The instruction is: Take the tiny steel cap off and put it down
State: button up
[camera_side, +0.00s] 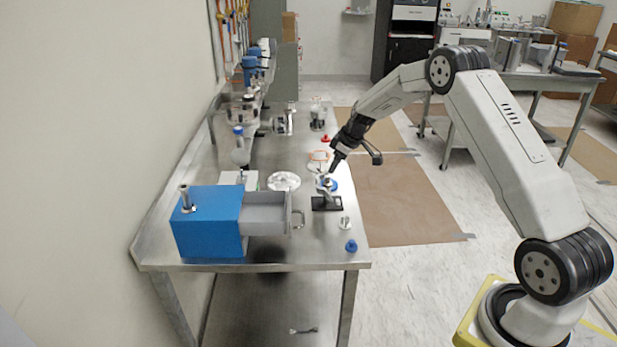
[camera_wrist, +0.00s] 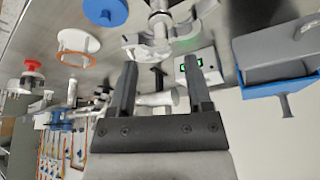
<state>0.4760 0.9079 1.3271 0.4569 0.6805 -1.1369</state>
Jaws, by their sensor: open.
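My gripper (camera_side: 331,178) is open and points down just over a small stand with a black base (camera_side: 326,204) near the table's right edge. In the wrist view my gripper (camera_wrist: 160,63) has its two dark fingers apart, with nothing clamped between them. A silver metal fitting (camera_wrist: 157,42) shows beyond and between the fingertips. I cannot clearly pick out the tiny steel cap; the fingertips partly cover the stand's top in the side view. Whether the fingers touch anything there cannot be told.
A blue box (camera_side: 207,228) with an open grey drawer (camera_side: 265,213) stands at the table's near left. A blue knob (camera_side: 351,246) and a small steel part (camera_side: 345,223) lie near the front right. A foil-like dish (camera_side: 284,181) sits left of the stand.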

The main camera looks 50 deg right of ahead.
aim_at(328, 176)
jog(key=shift+x, duration=2.5)
jog(key=shift+a, duration=0.1)
grip_shut()
